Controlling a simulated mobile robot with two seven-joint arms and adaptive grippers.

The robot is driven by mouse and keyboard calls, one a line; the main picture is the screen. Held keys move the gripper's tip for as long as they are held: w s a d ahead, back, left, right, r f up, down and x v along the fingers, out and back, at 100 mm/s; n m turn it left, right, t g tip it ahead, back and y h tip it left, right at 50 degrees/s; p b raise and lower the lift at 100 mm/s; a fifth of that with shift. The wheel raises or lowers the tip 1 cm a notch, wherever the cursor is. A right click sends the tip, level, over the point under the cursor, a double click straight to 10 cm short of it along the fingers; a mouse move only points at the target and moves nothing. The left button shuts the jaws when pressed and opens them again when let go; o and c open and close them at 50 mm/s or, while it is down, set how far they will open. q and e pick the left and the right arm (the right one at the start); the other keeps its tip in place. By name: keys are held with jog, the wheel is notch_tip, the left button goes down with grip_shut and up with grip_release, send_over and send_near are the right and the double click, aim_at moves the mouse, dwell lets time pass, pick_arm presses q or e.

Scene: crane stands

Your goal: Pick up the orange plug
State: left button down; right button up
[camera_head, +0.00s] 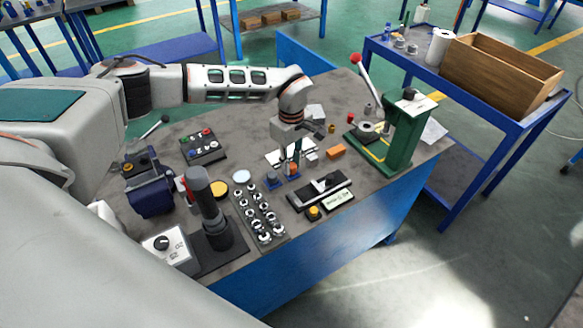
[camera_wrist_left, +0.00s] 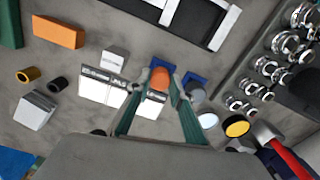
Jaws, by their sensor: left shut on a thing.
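The orange plug (camera_head: 293,168) is a small orange piece at a blue holder on the grey workbench. In the left wrist view the orange plug (camera_wrist_left: 159,77) lies between the green fingers of my left gripper (camera_wrist_left: 157,92). My left gripper (camera_head: 291,158) points down over the bench and is shut on the plug. The blue holder (camera_wrist_left: 162,65) shows just behind the plug; whether the plug still sits in it cannot be told. A grey plug (camera_head: 271,177) stands in a second blue holder beside it. My right gripper is in neither view.
An orange block (camera_head: 335,151) and a green press (camera_head: 404,130) with a red-knobbed lever stand to the right. A black vise-like fixture (camera_head: 319,187) and a rack of shiny metal parts (camera_head: 258,215) are near the front edge. A dark upright cylinder (camera_head: 209,207) stands at left.

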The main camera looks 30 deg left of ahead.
pick_arm(q)
jog(key=shift+r, duration=0.55)
notch_tip(320, 180, up, 19)
jog(key=p, duration=0.1)
